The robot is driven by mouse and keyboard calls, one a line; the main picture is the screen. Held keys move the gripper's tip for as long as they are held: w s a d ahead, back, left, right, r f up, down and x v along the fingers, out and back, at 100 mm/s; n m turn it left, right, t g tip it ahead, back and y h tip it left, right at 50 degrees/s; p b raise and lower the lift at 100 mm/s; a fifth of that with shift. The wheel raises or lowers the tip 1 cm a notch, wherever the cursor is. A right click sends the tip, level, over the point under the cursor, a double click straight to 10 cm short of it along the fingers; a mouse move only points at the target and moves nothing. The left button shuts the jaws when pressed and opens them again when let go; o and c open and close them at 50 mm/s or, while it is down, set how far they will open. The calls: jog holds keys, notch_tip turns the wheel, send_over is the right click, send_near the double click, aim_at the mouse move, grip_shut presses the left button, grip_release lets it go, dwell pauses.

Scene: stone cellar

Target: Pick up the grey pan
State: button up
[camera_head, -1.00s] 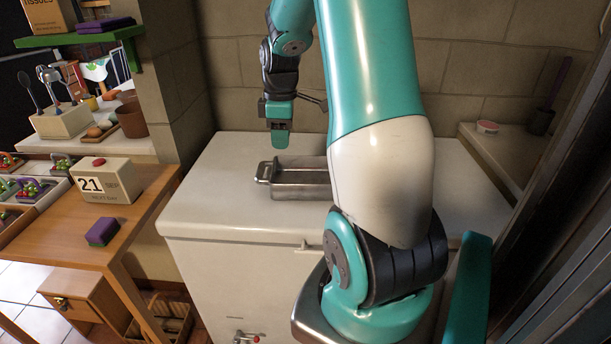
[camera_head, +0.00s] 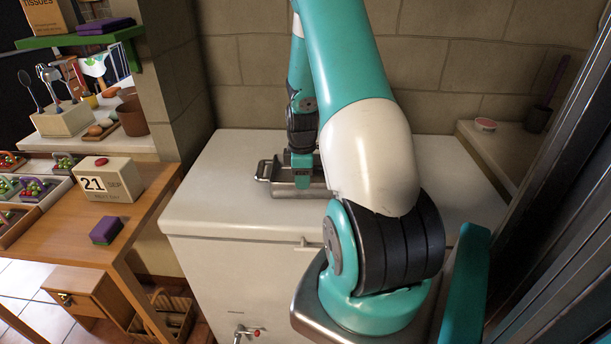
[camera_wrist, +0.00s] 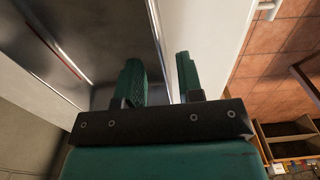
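The grey pan (camera_head: 283,189) is a rectangular metal pan with a loop handle at its left end. It sits on the white chest top, and its right part is hidden behind my arm. My gripper (camera_head: 302,182) points down at the pan's near side. In the wrist view, the pan's grey inside (camera_wrist: 108,40) fills the upper left. My gripper (camera_wrist: 161,80) shows two green fingers with a gap between them. The left finger is over the pan's inside, the right over the white surface outside, and the pan's side wall runs between them. I cannot tell whether either finger touches it.
The white chest top (camera_head: 215,195) is clear left of the pan. A stone wall (camera_head: 450,70) stands behind. A wooden table (camera_head: 65,235) at the left holds a calendar block (camera_head: 107,180) and a purple sponge (camera_head: 105,230). A ledge (camera_head: 495,150) is at the right.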

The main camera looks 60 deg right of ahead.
aim_at(305, 198)
jog(key=f, duration=0.3)
jog(key=f+p, duration=0.1)
jog(key=shift+s+f, duration=0.2)
jog(key=shift+s, duration=0.15)
jog(key=shift+c, duration=0.5)
grip_shut()
jog(key=shift+r, duration=0.1)
